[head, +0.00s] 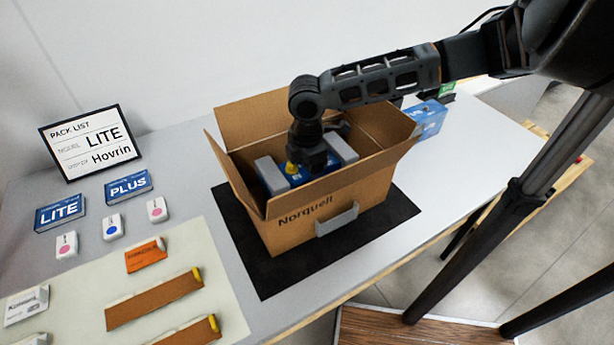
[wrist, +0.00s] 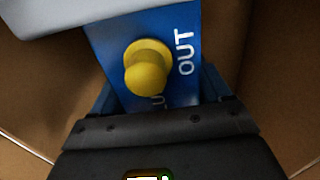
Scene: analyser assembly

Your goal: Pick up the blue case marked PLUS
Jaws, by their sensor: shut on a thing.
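The blue case marked PLUS (head: 129,187) lies flat on the table at the left in the head view, beside the similar blue case marked LITE (head: 60,212). My gripper (head: 308,165) is well to its right, down inside an open cardboard box marked Norquell (head: 290,234). It is shut on a blue unit with a yellow knob (head: 292,169). In the wrist view the blue unit (wrist: 187,87) is between the fingers, with the yellow knob (wrist: 147,68) and white letters "OUT" on its face. A second word is partly hidden by my gripper.
Pale grey blocks (head: 271,176) flank the unit in the box, whose flaps stand open on a black mat (head: 266,281). A pack list sign (head: 90,143) reads LITE, Hovrin. Small white devices, an orange packet (head: 146,254) and brown strips lie left. A blue carton (head: 430,119) is behind right.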

